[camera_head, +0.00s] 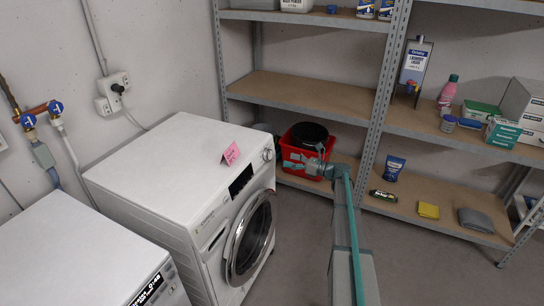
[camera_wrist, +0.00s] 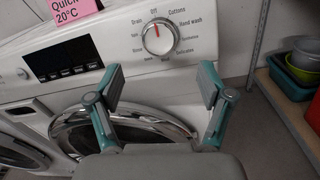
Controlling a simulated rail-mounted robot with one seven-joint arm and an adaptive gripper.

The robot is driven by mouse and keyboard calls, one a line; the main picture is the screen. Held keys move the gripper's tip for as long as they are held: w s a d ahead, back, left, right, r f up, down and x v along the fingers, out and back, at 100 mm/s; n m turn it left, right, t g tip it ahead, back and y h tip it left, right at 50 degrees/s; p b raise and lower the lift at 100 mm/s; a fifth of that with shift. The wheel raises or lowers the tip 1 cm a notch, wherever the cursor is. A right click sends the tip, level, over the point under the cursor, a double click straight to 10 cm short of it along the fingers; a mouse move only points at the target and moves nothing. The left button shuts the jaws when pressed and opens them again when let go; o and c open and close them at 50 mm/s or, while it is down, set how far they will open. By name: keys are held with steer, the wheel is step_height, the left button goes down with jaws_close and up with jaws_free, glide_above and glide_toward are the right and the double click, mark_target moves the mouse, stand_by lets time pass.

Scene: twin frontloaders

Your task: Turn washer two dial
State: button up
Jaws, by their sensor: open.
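A white washer (camera_head: 160,165) with a round glass door stands in the middle left of the head view. Its dial (camera_head: 268,154) is at the right end of the front panel. In the wrist view the dial (camera_wrist: 158,37) is a silver knob with a red mark pointing up toward "Off". Labels such as "Cottons" and "Hand wash" ring it. My gripper (camera_head: 291,165) is in front of the panel, to the right of the dial in the head view. In the wrist view its two fingers (camera_wrist: 158,85) are spread and empty, below the dial and apart from it.
A pink note (camera_head: 230,152) reading "Quick 20°C" stands on the washer. A second white washer (camera_head: 85,255) is at lower left. Metal shelving (camera_head: 300,88) stands behind, with a red tub (camera_head: 290,155) low down near my gripper. The floor at right is clear.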

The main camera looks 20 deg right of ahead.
mark_target(270, 155)
steer(key=p+x, duration=0.1)
steer(key=x, duration=0.8)
steer(key=shift+f, duration=0.1)
steer(key=c, duration=1.2)
steer(key=shift+n, duration=0.4)
